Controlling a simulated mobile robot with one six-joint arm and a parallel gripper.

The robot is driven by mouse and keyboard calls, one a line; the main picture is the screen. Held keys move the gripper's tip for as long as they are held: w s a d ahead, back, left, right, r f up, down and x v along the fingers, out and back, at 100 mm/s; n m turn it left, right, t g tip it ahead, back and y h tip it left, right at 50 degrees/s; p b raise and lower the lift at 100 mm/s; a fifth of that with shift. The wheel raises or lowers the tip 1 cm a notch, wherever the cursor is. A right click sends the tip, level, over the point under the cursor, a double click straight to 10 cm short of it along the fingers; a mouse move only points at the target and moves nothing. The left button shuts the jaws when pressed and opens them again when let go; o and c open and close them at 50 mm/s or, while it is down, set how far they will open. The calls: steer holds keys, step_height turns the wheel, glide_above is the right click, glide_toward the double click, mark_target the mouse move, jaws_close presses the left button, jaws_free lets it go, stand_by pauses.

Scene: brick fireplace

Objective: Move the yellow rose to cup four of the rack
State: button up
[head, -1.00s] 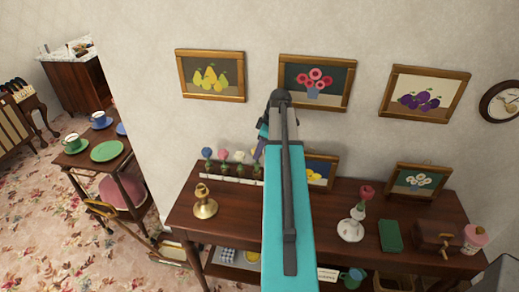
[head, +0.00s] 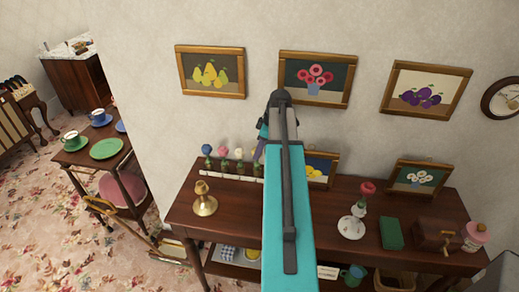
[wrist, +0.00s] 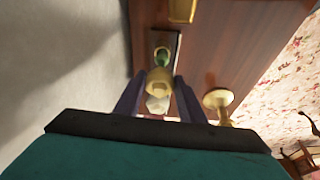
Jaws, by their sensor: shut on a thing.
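The white rack (head: 218,175) stands at the back left of the dark wooden table. A blue rose (head: 206,149), a pink rose (head: 223,151) and a white rose (head: 238,153) stand upright in it. My gripper (head: 260,151) is at the rack's right end, partly hidden by my arm. In the wrist view my gripper (wrist: 157,86) is shut on the yellow rose (wrist: 158,79), seen from above between the fingers. A green part (wrist: 162,57) shows just beyond it. I cannot tell whether its stem is inside a cup; the rack's right part is hidden in the head view.
A brass candlestick (head: 204,201) stands in front of the rack. A white vase (head: 351,228) with a red rose, a green book (head: 391,233) and a wooden box (head: 436,237) are at right. The wall is close behind.

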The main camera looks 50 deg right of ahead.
steer(key=shift+f+b, duration=0.4)
steer(key=shift+f, duration=0.4)
steer(key=o, duration=1)
steer(key=shift+c, duration=0.2)
steer(key=shift+r, duration=0.1)
steer(key=b+v, duration=0.3)
steer(key=v, duration=1)
steer(key=shift+r, duration=0.3)
steer(key=shift+r, duration=0.15)
